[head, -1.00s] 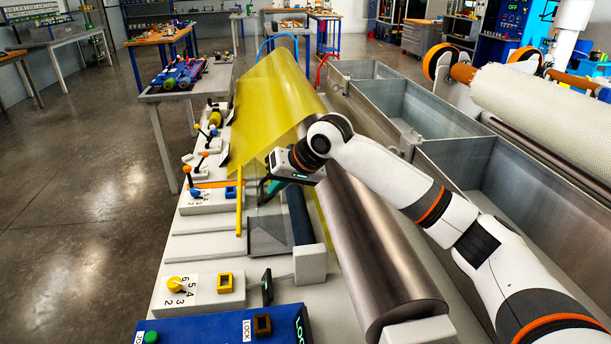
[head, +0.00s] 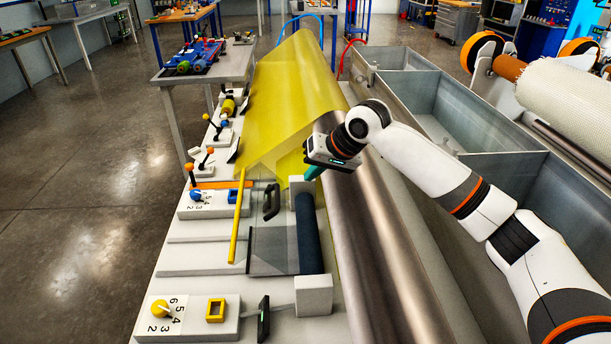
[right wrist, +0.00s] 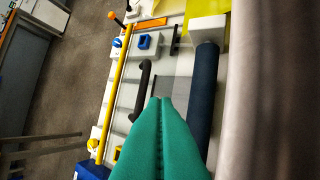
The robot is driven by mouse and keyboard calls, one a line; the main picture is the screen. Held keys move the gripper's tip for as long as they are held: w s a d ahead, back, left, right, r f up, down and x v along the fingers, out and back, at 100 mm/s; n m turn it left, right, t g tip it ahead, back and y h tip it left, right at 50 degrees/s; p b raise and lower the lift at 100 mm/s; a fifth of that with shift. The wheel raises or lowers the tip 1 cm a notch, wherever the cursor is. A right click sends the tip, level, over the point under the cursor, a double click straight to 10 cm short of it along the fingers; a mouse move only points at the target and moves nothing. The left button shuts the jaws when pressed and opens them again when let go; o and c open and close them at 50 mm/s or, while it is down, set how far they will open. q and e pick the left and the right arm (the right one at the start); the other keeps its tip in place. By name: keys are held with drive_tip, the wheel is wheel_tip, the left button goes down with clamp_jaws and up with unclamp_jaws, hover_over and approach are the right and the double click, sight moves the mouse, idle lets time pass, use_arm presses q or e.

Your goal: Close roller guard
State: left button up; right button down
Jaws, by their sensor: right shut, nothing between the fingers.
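The roller guard is a clear panel (head: 268,250) with a black handle (head: 271,202). It lies low beside the dark blue roller (head: 308,235), on its left, between the roller and a yellow bar (head: 236,222). I cannot tell how tilted it is. In the right wrist view the handle (right wrist: 141,90) and roller (right wrist: 202,95) also show. My right gripper (head: 312,173) has teal fingers and is shut and empty. It is above the roller's far end, right of the handle and apart from it. In the right wrist view its fingers (right wrist: 160,102) are pressed together. My left gripper is not seen.
A large steel roller (head: 365,235) runs right of the guard, with yellow film (head: 285,95) behind. Knob panels (head: 170,312) and small levers (head: 203,158) line the left side. Metal baths (head: 440,95) stand at the right. The floor at left is clear.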

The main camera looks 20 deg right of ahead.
drive_tip(key=x, duration=0.9)
drive_tip(key=shift+s+a+p, duration=0.3)
drive_tip(key=shift+r, duration=0.1)
